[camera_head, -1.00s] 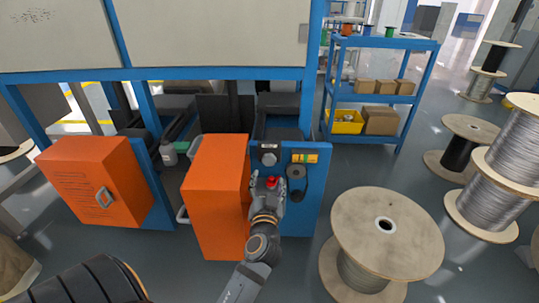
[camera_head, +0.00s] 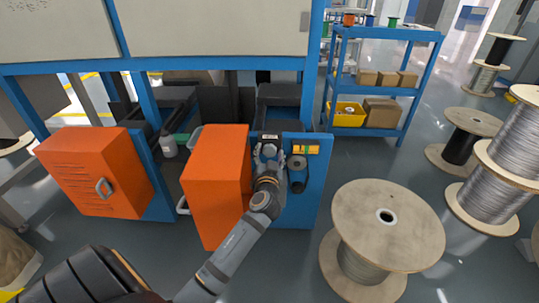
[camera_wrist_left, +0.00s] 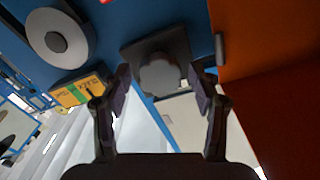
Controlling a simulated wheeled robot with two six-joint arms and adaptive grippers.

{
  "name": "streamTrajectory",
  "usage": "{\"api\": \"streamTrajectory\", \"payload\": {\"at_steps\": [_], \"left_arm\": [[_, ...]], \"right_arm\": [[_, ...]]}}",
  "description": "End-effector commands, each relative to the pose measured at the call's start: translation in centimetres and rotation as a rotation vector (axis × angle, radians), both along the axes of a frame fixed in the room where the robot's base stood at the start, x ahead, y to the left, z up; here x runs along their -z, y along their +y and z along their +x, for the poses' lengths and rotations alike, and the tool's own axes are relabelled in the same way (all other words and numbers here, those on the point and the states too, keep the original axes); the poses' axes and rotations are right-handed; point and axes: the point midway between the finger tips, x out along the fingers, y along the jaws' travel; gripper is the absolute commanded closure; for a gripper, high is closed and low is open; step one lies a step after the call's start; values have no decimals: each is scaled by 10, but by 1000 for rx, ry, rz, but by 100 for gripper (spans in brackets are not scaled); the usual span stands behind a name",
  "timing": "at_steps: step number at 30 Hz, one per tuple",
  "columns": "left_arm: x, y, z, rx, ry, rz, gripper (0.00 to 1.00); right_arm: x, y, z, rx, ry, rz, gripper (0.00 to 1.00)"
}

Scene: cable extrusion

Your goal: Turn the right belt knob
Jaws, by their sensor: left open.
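The knob (camera_wrist_left: 160,74) is a dark grey lobed disc on a black square plate on the blue panel (camera_head: 314,190). In the left wrist view it sits between the two fingertips of my left gripper (camera_wrist_left: 163,82). The fingers are open, one on each side, and I cannot tell whether they touch it. In the head view my left gripper (camera_head: 268,153) is at the upper left of the panel and largely hides the knob. My right gripper is in neither view.
A yellow label plate (camera_head: 306,149) and a round grey part (camera_head: 298,163) are right of the gripper. An orange cabinet (camera_head: 216,185) stands close on the left. A large wooden spool (camera_head: 388,222) stands on the floor to the right.

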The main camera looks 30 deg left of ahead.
Motion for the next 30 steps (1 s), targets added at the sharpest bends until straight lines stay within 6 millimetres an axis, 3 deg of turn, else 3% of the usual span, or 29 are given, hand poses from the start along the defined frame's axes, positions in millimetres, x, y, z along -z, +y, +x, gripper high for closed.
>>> {"api": "streamTrajectory", "payload": {"at_steps": [4, 16, 20, 24, 30], "left_arm": [[0, 0, 0, 0, 0, 0, 39], [0, 0, 0, 0, 0, 0, 93], [-2, 0, 0, 0, 34, 51, 93], [-2, 0, -1, 0, 133, 209, 93], [1, 0, 0, 0, 190, 302, 93]], "right_arm": [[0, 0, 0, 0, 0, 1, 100], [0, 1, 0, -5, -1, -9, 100], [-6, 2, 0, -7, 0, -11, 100], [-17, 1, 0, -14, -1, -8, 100], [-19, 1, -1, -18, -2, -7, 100]]}}
